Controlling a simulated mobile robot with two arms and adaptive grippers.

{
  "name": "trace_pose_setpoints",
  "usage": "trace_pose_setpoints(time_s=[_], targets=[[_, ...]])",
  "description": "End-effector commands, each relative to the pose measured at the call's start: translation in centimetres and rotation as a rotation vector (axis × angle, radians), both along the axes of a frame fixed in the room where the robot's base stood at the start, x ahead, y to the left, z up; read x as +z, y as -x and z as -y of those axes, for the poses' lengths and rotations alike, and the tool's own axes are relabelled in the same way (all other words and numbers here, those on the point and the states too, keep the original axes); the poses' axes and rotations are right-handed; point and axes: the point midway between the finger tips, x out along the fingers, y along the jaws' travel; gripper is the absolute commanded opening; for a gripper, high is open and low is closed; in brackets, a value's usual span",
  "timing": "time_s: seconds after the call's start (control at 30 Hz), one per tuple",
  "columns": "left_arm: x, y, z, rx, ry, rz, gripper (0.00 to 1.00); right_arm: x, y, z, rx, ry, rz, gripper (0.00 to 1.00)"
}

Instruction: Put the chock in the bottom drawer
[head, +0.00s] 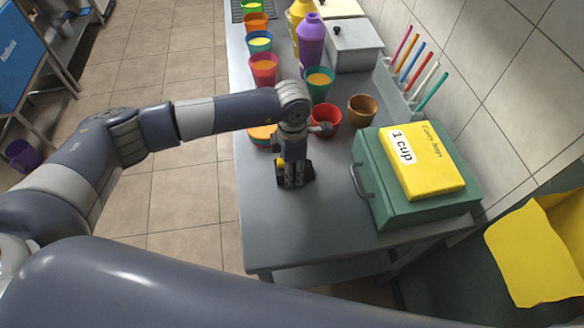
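My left gripper (294,183) points down at the grey metal table (325,225), left of a green box. Its dark fingers are small and bunched together, so I cannot tell whether they are open or shut. A small patch of yellow and black shows at the gripper; I cannot tell whether it is part of the gripper or a held thing. I cannot make out a chock for certain. No bottom drawer is clearly visible. The green box (424,212) has a handle on its left side. My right gripper is not in view.
A yellow carry-bags pack (440,178) lies on the green box. A red cup (326,121), a brown cup (362,109) and several filled cups stand behind. A purple bottle (311,42) and a grey box (354,45) are farther back. The table's front left is clear.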

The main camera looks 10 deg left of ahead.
Motion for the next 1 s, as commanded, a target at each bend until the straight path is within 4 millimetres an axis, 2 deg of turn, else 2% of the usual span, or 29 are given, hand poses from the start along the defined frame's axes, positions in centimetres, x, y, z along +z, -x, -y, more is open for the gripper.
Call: trace_pose_setpoints(time_s=[0.07,0.1,0.43,0.57,0.67,1.0], targets=[[0.0,0.0,0.0,0.0,-0.001,0.0,0.11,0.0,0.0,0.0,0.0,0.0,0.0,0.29],[0.0,0.0,0.0,0.0,0.001,0.0,0.06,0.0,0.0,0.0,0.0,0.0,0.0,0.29],[0.5,-0.1,0.0,0.0,0.002,0.002,0.06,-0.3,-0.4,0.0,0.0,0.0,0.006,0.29],[1.9,-0.1,0.0,0.0,0.002,0.005,0.06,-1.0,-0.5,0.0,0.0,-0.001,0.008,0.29],[3.6,-0.1,0.0,-0.002,0.001,0.006,0.06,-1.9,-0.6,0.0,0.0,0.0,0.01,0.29],[3.9,6.9,0.6,-0.005,0.0,0.0,0.06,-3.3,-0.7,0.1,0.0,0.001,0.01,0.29]])
